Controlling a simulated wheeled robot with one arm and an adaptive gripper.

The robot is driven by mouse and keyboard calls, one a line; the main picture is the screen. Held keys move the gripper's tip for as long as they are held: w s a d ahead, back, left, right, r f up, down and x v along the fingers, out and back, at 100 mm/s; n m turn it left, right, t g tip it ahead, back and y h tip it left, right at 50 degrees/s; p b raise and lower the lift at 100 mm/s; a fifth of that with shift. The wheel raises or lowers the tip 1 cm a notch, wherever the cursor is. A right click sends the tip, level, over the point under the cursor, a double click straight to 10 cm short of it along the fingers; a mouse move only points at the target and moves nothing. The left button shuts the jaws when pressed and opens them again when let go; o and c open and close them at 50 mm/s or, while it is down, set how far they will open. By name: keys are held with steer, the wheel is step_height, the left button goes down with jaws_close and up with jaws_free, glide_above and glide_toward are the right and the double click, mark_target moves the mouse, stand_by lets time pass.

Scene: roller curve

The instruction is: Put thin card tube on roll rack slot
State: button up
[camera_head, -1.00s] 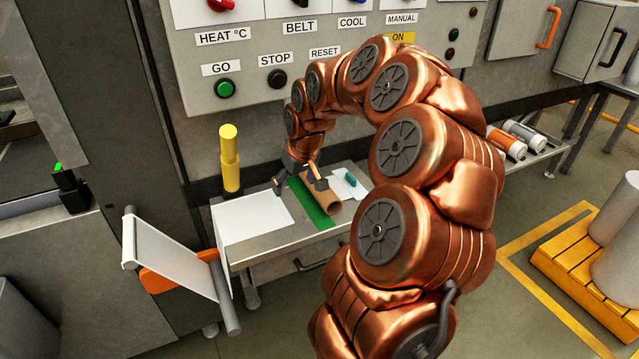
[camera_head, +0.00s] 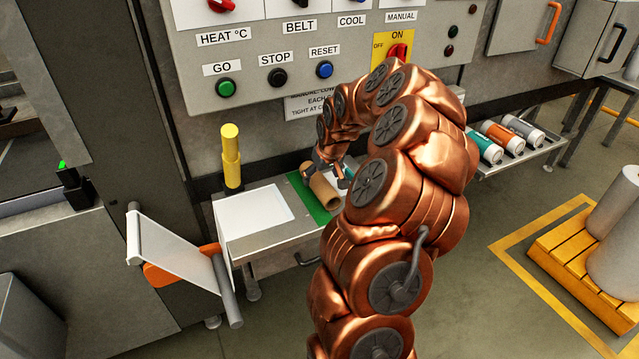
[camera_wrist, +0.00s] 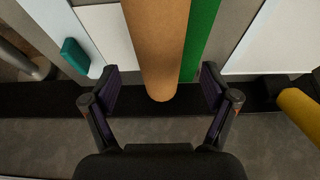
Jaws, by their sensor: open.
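The brown card tube (camera_head: 324,189) lies on the green strip (camera_head: 302,183) on the metal side table. In the wrist view the tube (camera_wrist: 157,45) runs down from the top edge, and its near end lies between my fingers. My gripper (camera_wrist: 158,88) is open, with a gap between each finger and the tube. In the head view my gripper (camera_head: 327,170) is at the far end of the tube, partly hidden by my arm. A rack with several coloured rolls (camera_head: 503,139) stands at the right; I cannot tell whether it is the roll rack of the task.
A yellow post (camera_head: 231,158) stands at the table's back left, beside a white sheet (camera_head: 254,214). A teal block (camera_wrist: 75,57) lies on a white sheet near the tube. The control panel (camera_head: 330,50) rises behind.

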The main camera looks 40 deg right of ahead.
mark_target(321, 180)
steer(key=shift+x, duration=1.55)
steer(key=shift+s, duration=0.1)
steer(key=c, duration=1.4)
